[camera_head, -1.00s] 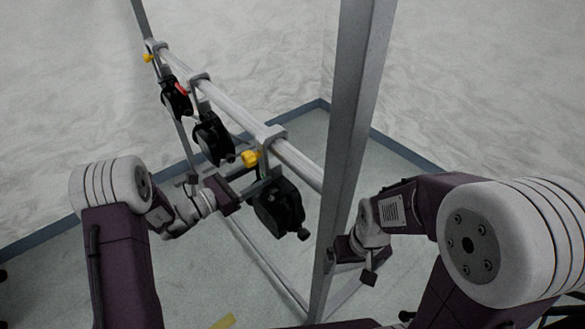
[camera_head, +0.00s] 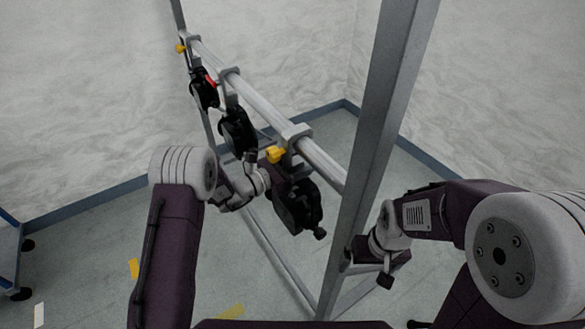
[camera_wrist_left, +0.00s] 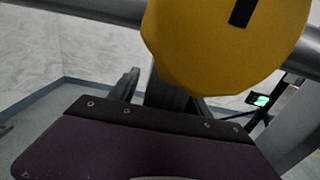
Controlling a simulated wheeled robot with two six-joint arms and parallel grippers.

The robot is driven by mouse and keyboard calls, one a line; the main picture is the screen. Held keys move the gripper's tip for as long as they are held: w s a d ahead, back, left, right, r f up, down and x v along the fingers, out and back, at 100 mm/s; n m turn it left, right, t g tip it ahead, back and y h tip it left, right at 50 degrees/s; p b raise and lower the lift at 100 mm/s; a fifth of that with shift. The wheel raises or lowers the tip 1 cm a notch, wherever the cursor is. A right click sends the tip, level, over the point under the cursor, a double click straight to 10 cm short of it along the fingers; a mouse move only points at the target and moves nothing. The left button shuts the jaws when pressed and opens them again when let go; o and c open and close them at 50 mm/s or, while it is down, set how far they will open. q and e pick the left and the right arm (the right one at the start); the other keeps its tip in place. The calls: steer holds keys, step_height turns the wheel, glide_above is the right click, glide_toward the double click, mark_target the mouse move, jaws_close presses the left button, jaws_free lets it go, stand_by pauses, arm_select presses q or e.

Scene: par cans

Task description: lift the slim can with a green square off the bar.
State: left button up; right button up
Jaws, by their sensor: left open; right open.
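Three black cans hang from the bar (camera_head: 262,107) in the head view: a far one (camera_head: 203,90) with a red patch, a middle one (camera_head: 238,132) and a near one (camera_head: 300,208). No green square shows on them there. In the left wrist view a small bright green patch (camera_wrist_left: 259,100) sits on a dark thing at the right; I cannot tell which can it is. My left gripper (camera_head: 279,178) is open by the near clamp, just below its yellow knob (camera_head: 275,154). That knob (camera_wrist_left: 222,45) fills the top of the left wrist view. My right gripper (camera_head: 368,268) is open and empty beside the upright.
A grey upright post (camera_head: 380,130) stands between the near can and my right arm. Another yellow knob (camera_head: 180,48) is at the bar's far end. A blue cart (camera_head: 10,255) stands at the left edge. Yellow tape (camera_head: 230,313) lies on the floor.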

arm_select(q)
steer(key=shift+a, duration=0.1)
jaws_close()
stand_by(1.2)
steer(key=shift+r, duration=0.2)
